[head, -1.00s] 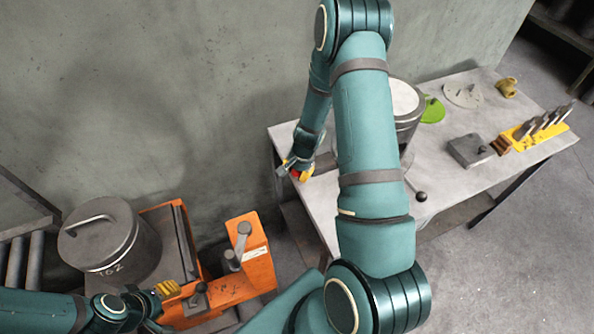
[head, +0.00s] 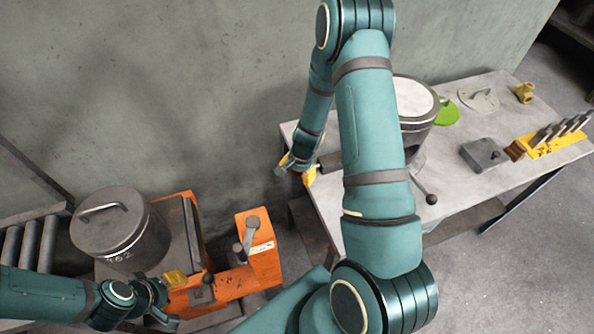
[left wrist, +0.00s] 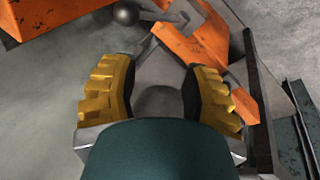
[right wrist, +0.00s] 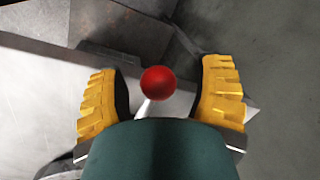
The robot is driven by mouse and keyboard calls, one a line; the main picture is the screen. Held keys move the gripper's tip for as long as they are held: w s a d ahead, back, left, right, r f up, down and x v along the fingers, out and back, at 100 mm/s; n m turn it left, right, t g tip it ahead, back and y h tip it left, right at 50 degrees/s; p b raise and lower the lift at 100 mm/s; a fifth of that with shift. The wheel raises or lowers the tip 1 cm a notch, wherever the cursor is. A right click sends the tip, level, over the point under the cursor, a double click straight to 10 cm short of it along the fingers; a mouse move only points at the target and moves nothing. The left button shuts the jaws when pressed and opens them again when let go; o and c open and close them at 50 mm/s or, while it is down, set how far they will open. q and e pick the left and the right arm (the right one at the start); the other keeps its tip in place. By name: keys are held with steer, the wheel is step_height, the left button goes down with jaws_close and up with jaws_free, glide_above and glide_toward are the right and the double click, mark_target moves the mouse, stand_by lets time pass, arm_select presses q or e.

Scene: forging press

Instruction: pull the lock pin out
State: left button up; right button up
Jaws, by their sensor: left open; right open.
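A red ball knob (right wrist: 157,83) on a pale rod is the likeliest lock pin, though I cannot be sure. In the right wrist view it sits between the open yellow fingers of my right gripper (right wrist: 160,95), which do not visibly pinch it. In the head view my right gripper (head: 297,172) is at the table's left end, with a speck of red at it. My left gripper (head: 172,298) is open beside the orange frame (head: 225,285). In the left wrist view nothing is held between its fingers (left wrist: 157,90).
The table (head: 480,115) carries a grey pot with a white top (head: 412,100), a green disc (head: 447,112), a grey block (head: 484,153) and a yellow tool rack (head: 555,142). A lidded drum (head: 115,235) stands left of the orange frame. A wall (head: 200,90) rises behind.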

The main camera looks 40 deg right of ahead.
step_height(320, 180, up, 12)
steer(key=s, duration=0.2)
steer(key=shift+d, duration=0.3)
steer(key=shift+s+f, duration=0.1)
steer(key=shift+f, duration=0.05)
stand_by(0.5)
